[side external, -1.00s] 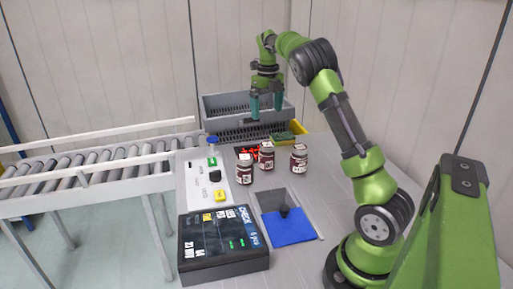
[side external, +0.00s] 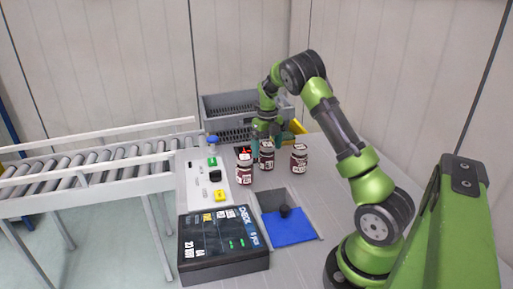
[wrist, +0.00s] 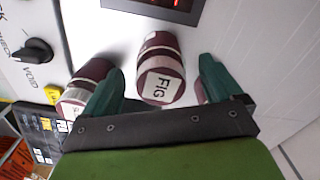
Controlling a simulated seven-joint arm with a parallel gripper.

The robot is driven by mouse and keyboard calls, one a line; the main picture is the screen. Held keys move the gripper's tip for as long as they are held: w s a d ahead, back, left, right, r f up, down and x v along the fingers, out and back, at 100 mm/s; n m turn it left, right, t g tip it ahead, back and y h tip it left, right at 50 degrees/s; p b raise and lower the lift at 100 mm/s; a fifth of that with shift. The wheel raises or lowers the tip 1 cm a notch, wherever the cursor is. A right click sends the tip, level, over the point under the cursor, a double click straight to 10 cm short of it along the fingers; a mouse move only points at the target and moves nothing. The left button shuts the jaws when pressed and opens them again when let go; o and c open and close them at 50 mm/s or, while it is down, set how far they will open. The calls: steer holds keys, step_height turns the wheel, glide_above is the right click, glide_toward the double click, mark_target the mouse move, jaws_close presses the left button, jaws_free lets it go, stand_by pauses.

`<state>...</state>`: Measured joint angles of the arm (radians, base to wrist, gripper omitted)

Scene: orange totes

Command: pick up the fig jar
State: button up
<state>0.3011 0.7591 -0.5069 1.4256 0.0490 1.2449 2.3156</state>
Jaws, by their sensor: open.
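The fig jar (wrist: 158,70) has a dark red body and a white label reading FIG. In the wrist view it lies between the fingers of my open gripper (wrist: 161,66), with a gap on each side. In the side view the middle jar (side external: 266,156) appears to be this one; my gripper (side external: 265,135) is just behind and above it, its fingertips partly hidden. A second jar (wrist: 88,80) is close to the left finger. A third jar is mostly hidden behind the right finger.
The other two similar jars stand at left (side external: 244,170) and right (side external: 299,160) of the middle one. A display with red digits (wrist: 170,8) is beyond the fig jar. A grey crate (side external: 225,107) stands at the back. A control panel (side external: 195,190) is at left.

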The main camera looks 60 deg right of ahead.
steer(key=shift+f, duration=1.4)
steer(key=shift+r, duration=0.1)
steer(key=c, duration=1.4)
steer(key=shift+r, duration=0.1)
